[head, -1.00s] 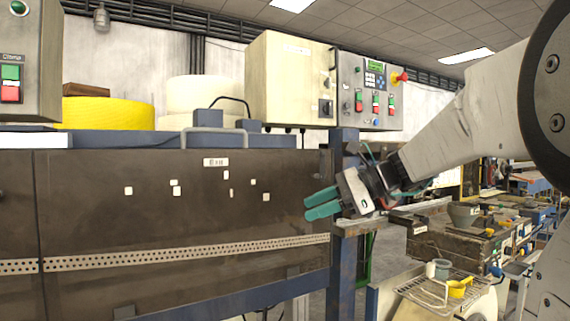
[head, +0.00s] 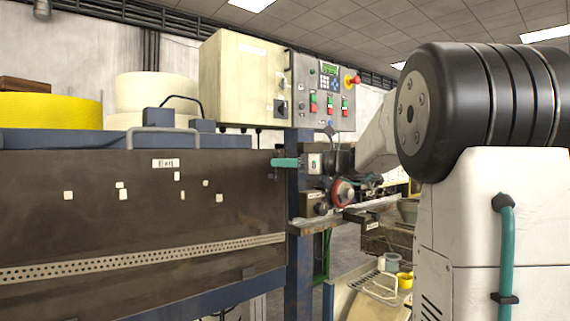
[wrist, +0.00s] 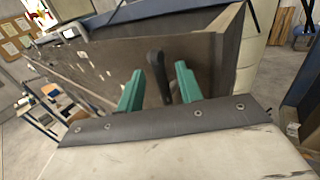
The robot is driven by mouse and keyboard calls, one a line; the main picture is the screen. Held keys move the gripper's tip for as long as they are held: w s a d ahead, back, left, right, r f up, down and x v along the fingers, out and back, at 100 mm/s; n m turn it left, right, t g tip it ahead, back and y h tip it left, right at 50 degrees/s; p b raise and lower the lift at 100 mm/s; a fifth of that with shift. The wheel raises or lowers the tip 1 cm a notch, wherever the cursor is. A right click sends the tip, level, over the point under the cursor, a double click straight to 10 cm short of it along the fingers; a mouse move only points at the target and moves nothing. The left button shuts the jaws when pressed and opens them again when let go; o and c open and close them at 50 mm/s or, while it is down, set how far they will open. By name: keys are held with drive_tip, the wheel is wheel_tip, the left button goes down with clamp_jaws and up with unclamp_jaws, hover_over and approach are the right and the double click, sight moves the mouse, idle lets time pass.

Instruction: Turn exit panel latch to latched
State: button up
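The exit panel (head: 100,225) is a dark brown hinged-looking sheet with a small label and several pale squares, and it also shows in the wrist view (wrist: 110,62). The latch (wrist: 156,62) is a black handle near the panel's end in the wrist view. It stands roughly upright in that picture. My gripper (head: 285,162) has teal fingers and is at the panel's upper right edge. In the wrist view, my gripper (wrist: 160,75) is open, with one finger on each side of the handle and a visible gap on both sides. In the head view I cannot make out the latch.
A blue post (head: 300,255) stands right of the panel. A cream cabinet (head: 240,80) and a grey control box (head: 325,92) with a red button are above. A rack with a yellow cup (head: 405,280) is low on the right. Yellow and white rolls sit behind the panel.

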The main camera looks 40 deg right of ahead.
clamp_jaws()
drive_tip(key=shift+a, duration=0.1)
drive_tip(key=n, duration=0.1)
drive_tip(key=a+n+g+h, duration=0.1)
drive_tip(key=shift+a+r+n+h, duration=0.1)
drive_tip(key=shift+r+n+h, duration=0.05)
drive_tip(key=shift+n+h, duration=0.2)
drive_tip(key=a+n+h, duration=0.1)
drive_tip(key=n+g+h, duration=0.1)
drive_tip(key=n, duration=0.1)
drive_tip(key=shift+a+g, duration=0.3)
drive_tip(key=shift+a, duration=0.05)
drive_tip(key=n+h, duration=0.1)
drive_tip(key=a+f+n+h, duration=0.1)
drive_tip(key=h, duration=0.1)
drive_tip(key=shift+a+f+n+g, duration=0.1)
drive_tip(key=shift+a+n+g, duration=0.1)
drive_tip(key=shift+n+g, duration=0.15)
drive_tip(key=shift+a+f+n+h, duration=0.25)
drive_tip(key=shift+f+n+h, duration=0.1)
drive_tip(key=shift+n+h, duration=0.45)
drive_tip(key=shift+a+f+n+h, duration=0.15)
drive_tip(key=shift+f+n+h, duration=0.4)
drive_tip(key=shift+h, duration=0.4)
